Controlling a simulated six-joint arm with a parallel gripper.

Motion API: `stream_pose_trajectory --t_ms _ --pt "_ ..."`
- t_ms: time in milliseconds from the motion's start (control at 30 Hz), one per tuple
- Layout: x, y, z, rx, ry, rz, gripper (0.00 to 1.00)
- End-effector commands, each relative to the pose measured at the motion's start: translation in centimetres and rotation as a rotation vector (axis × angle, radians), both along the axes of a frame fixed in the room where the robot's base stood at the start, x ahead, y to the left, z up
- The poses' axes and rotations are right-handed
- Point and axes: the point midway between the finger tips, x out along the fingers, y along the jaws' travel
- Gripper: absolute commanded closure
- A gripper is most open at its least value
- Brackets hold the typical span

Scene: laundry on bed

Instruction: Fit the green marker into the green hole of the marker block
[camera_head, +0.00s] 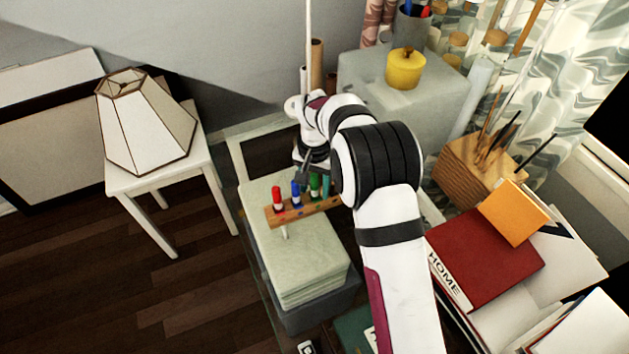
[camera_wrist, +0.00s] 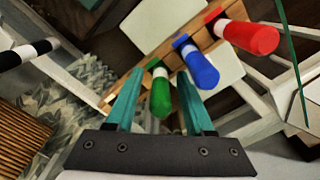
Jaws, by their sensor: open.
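The wooden marker block (camera_head: 272,217) lies on top of a pale green stack in the head view; it also shows in the wrist view (camera_wrist: 218,36). A red marker (camera_head: 277,199), a blue marker (camera_head: 296,195) and the green marker (camera_head: 315,187) stand upright in a row at the block. In the wrist view the green marker (camera_wrist: 161,97) appears seated in the block at its white band, though its hole is hidden. My gripper (camera_wrist: 160,76) is open, with one teal finger on each side of the green marker and visible gaps between.
The pale green stack (camera_head: 310,262) rests on a dark grey bin. A white stool with a lampshade (camera_head: 145,125) stands left. A yellow pot (camera_head: 405,70) stands behind. A wooden brush holder (camera_head: 465,172) and red book (camera_head: 485,258) are right.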

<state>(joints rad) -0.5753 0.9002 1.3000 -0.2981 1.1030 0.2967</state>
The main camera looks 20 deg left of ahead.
Motion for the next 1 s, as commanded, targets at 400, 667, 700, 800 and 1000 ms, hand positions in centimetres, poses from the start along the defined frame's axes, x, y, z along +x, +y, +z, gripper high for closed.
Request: stream_pose_trajectory --t_ms 400,667,700,800,1000 --pt "0.1 0.1 10.2 0.002 -0.004 0.0 0.47" --pt "0.0 0.0 12.1 0.0 -0.001 0.0 0.47" --pt "0.0 -0.3 12.4 0.001 0.0 -0.004 0.47" --pt "-1.1 -3.8 14.8 0.014 0.005 -0.048 0.47" --pt "-12.3 -17.4 20.4 0.078 0.036 -0.252 0.47"
